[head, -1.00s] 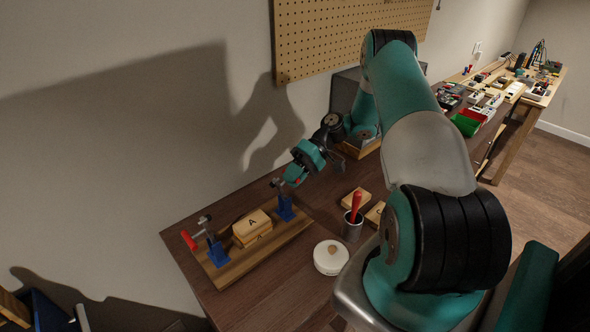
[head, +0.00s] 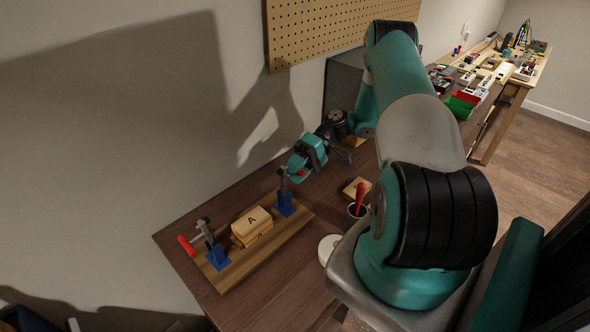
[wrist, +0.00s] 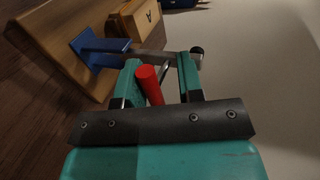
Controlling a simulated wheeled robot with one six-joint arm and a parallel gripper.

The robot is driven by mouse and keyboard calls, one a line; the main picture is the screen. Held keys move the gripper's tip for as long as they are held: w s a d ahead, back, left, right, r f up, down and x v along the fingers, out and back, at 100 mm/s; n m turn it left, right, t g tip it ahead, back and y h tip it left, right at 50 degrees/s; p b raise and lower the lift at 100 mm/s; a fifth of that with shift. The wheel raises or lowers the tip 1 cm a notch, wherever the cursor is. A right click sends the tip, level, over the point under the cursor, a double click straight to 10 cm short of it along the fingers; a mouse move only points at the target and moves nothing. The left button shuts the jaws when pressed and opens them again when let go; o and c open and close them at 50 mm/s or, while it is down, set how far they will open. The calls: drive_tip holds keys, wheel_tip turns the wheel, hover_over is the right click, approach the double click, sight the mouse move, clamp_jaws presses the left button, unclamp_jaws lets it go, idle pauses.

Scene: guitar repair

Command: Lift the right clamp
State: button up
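The right clamp (head: 285,203) has a blue base, a metal bar and a red handle, and stands at the right end of a wooden board (head: 233,277). My gripper (head: 299,174) is at its top. In the wrist view, its red handle (wrist: 150,85) lies between the two teal fingers of my gripper (wrist: 160,75). The fingers are apart, with a visible gap between the handle and the right finger. The blue base (wrist: 92,47) shows beyond the left finger. The left clamp (head: 214,252), also blue with a red handle, stands at the board's other end.
Stacked wooden blocks marked A (head: 252,222) sit between the clamps. A cup with a red-handled tool (head: 360,199), another block (head: 352,186) and a partly hidden white round container (head: 327,250) are to the right. The wall is close behind the board.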

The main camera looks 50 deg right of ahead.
drive_tip(key=shift+r, duration=0.2)
idle(0.3)
wheel_tip(320, 180, up, 20)
drive_tip(key=p, duration=1)
drive_tip(key=shift+f, duration=0.15)
drive_tip(key=a+r+n+g+h+b, duration=0.1)
drive_tip(key=a+r+n+h+b, duration=0.15)
drive_tip(key=a, duration=0.65)
drive_tip(key=a+r+n+g+h+b, duration=0.1)
drive_tip(key=a+h+b, duration=0.25)
drive_tip(key=a, duration=0.55)
drive_tip(key=s+a+f+n+t+h+b, duration=0.1)
drive_tip(key=s+a+n+h+b, duration=0.1)
drive_tip(key=s+a, duration=0.3)
drive_tip(key=s+a+n+t+h+b, duration=0.1)
drive_tip(key=s+a+b, duration=0.4)
drive_tip(key=s, duration=0.6)
drive_tip(key=shift+f+n+h, duration=0.4)
drive_tip(key=shift+n, duration=0.05)
